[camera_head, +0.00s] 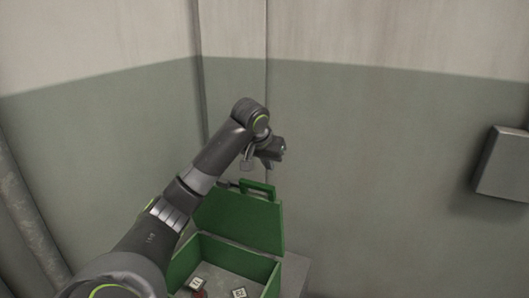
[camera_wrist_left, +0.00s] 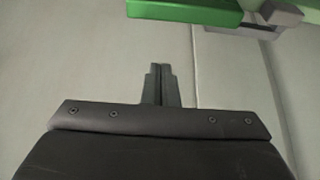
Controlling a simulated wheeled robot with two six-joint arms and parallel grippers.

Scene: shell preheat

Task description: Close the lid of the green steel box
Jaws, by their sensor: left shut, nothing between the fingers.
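The green steel box (camera_head: 221,247) stands at the bottom of the head view, open at the top. Its green lid (camera_head: 240,219) is raised upright at the back, with a green handle (camera_head: 258,188) on its upper edge. My left gripper (camera_head: 268,153) is above and behind the lid's upper edge, apart from the handle as far as I can see. In the left wrist view my left gripper (camera_wrist_left: 160,84) has its fingers together with nothing between them. A green part of the lid (camera_wrist_left: 185,9) shows beyond the fingertips, beside a grey metal piece (camera_wrist_left: 275,17). My right gripper is out of view.
Small white labelled pieces (camera_head: 239,293) and a red item lie inside the box. The box rests on a grey surface (camera_head: 294,272). Walls meet in a corner behind it. A grey wall box (camera_head: 503,163) hangs at the right, and a pipe (camera_head: 30,232) runs at the left.

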